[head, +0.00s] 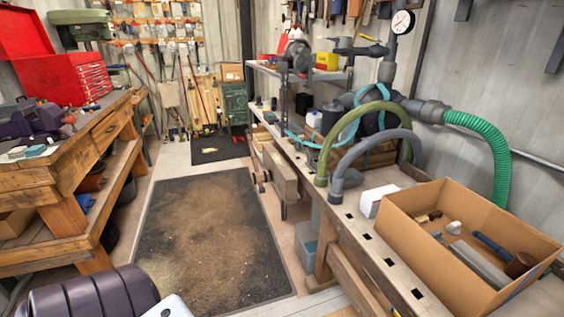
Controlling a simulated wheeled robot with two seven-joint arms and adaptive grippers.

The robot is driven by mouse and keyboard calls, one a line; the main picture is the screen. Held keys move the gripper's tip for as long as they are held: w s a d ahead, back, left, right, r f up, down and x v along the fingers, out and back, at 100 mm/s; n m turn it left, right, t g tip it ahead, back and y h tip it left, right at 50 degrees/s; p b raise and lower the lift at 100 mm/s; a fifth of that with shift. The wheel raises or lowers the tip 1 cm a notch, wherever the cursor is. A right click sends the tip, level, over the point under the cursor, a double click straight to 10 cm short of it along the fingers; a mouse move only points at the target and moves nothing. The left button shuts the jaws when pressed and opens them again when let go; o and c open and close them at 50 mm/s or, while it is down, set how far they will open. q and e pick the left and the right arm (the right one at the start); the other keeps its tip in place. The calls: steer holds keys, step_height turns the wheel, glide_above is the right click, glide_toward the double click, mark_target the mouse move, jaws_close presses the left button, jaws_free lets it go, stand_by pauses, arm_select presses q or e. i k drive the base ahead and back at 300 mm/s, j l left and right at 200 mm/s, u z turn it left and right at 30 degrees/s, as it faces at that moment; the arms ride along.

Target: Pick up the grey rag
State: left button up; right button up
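I cannot make out a grey rag for certain in the head view. A long grey item (480,263) lies in the open cardboard box (412,231) on the right bench, but it looks like a stiff block and I cannot tell if it is cloth. Some pale flat items (38,151) lie on the left workbench beside a dark purple vise-like tool (34,120); they are too small to identify. Neither of my grippers shows in this view.
The right bench (344,222) also carries hoses and a white box (375,200). The wooden workbench (62,172) with a red toolbox (70,75) stands at left. A dark, dusty mat (205,235) covers the clear floor between. A dark ribbed cylinder (90,294) is at lower left.

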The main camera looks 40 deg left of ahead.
mark_target(436, 234)
steer(key=k+j+z, duration=0.3)
steer(key=j, duration=0.2)
steer(key=k+j+z, duration=0.15)
steer(key=j+z, duration=0.15)
steer(key=j, duration=0.2)
steer(key=k+j+z, duration=0.3)
steer(key=j, duration=0.1)
